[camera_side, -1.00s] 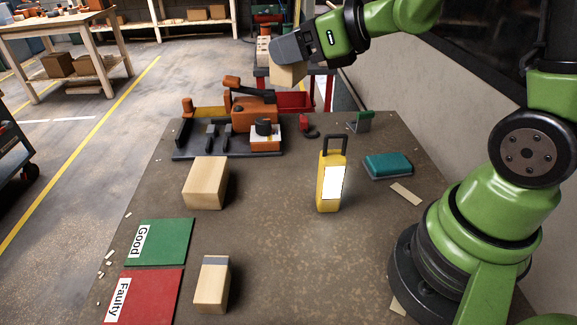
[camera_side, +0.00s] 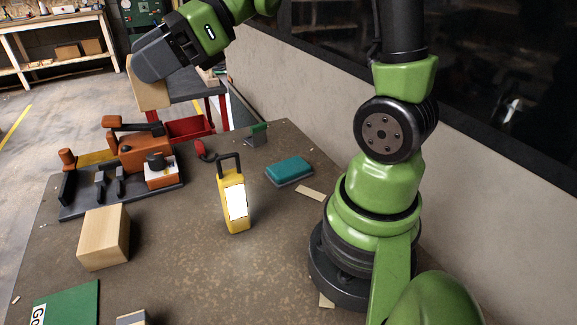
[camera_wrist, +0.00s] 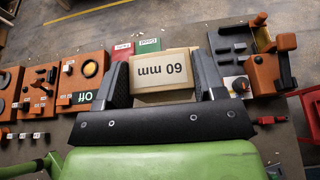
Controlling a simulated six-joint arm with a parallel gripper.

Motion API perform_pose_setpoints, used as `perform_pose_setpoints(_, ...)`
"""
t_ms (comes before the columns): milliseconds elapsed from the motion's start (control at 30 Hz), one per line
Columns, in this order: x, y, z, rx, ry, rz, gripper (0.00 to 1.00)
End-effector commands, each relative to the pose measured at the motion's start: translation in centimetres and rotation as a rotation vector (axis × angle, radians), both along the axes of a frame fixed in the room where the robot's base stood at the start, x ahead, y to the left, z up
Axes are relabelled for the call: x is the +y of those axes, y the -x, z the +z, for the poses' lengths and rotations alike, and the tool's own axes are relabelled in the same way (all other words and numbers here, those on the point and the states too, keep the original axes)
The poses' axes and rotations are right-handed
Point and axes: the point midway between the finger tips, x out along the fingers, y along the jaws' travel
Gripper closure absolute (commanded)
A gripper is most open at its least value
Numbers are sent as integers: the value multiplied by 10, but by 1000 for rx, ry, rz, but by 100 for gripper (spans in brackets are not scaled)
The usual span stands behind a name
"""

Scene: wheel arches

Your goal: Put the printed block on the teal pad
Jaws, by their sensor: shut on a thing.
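In the wrist view the block (camera_wrist: 162,76) sits between the two dark fingers (camera_wrist: 162,88) and bears the print "60 mm", upside down there. The teal pad (camera_side: 289,171) lies flat on the bench in the side view, right of the yellow lamp, with nothing on it. The pad is not seen in the wrist view. The held block is well apart from it, up and to the left.
A yellow lamp (camera_side: 235,202) stands upright left of the pad. A small green-and-grey bracket (camera_side: 257,135) is behind it. A wooden block (camera_side: 104,238), an orange fixture (camera_side: 145,153) and a green "Good" mat (camera_side: 70,302) occupy the left side. Bench space before the lamp is clear.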

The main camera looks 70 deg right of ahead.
Motion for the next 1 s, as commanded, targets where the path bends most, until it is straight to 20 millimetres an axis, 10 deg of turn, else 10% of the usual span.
perform_pose_setpoints(467, 2, 49, -50, 0, -2, 1001, 61)
perform_pose_setpoints(1000, -55, 100, -77, 2, -1, 2011, 61)
